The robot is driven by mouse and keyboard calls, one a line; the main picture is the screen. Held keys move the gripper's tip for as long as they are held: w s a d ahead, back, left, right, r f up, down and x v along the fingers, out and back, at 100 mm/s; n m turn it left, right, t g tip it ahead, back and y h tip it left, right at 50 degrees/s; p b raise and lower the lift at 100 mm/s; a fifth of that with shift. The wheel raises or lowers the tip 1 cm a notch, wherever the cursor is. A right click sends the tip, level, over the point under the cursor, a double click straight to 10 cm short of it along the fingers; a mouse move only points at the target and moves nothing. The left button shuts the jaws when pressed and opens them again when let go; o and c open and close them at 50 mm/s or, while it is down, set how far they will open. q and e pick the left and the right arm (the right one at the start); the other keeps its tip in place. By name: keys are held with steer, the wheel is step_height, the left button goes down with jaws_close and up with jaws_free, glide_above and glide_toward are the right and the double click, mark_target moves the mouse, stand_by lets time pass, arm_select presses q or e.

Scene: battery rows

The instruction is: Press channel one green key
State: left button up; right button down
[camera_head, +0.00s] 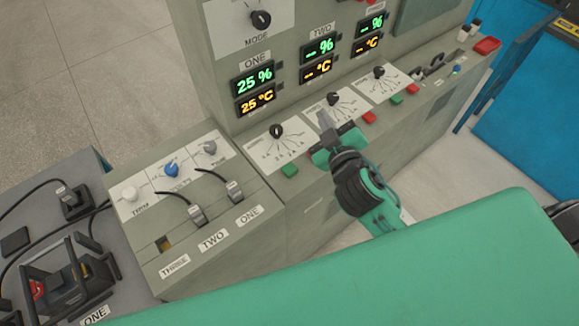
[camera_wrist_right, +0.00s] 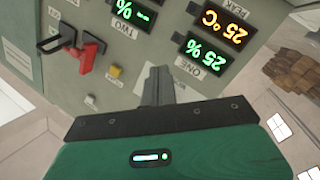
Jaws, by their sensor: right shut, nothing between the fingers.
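The channel one green key (camera_head: 290,170) sits on the console's sloped ledge, below the channel one dial (camera_head: 275,130). My right gripper (camera_head: 324,119) is shut and empty, its fingertips over the ledge, up and to the right of that key and apart from it in the picture. The shut fingers also show in the right wrist view (camera_wrist_right: 158,84), where I cannot make out the green key. The gripper hides part of the ledge by the channel two dial (camera_head: 333,98). The channel one display (camera_head: 254,80) reads 25 % and 25 °C. My left gripper is not in view.
A red key (camera_head: 369,117) lies just right of the gripper; another green key (camera_head: 397,99) and red key (camera_head: 413,88) are farther right. Two cabled plugs (camera_head: 197,215) stand on the left ledge. A black-framed device (camera_head: 68,275) stands at lower left.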

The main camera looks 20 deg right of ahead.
steer(key=w+a+r+n+t+y, duration=0.1)
steer(key=a+r+n+t+y, duration=0.2)
steer(key=a+r+n+y, duration=0.45)
steer(key=s+a+r+n+g+y, duration=0.3)
steer(key=a+n+g+y, duration=0.7)
steer(key=n, duration=0.6)
step_height(320, 180, down, 9)
steer(key=s+d+n+g+h, duration=0.1)
steer(key=d+n+g+h, duration=0.2)
steer(key=n+g, duration=0.3)
steer(key=w+d+f+n+h, duration=0.2)
steer(key=w+d+f+h, duration=0.1)
steer(key=d+f+h, duration=0.2)
steer(key=shift+d+f+t+h, duration=0.25)
steer(key=shift+d+h, duration=0.4)
steer(key=shift+d, duration=0.6)
steer(key=shift+f, duration=0.1)
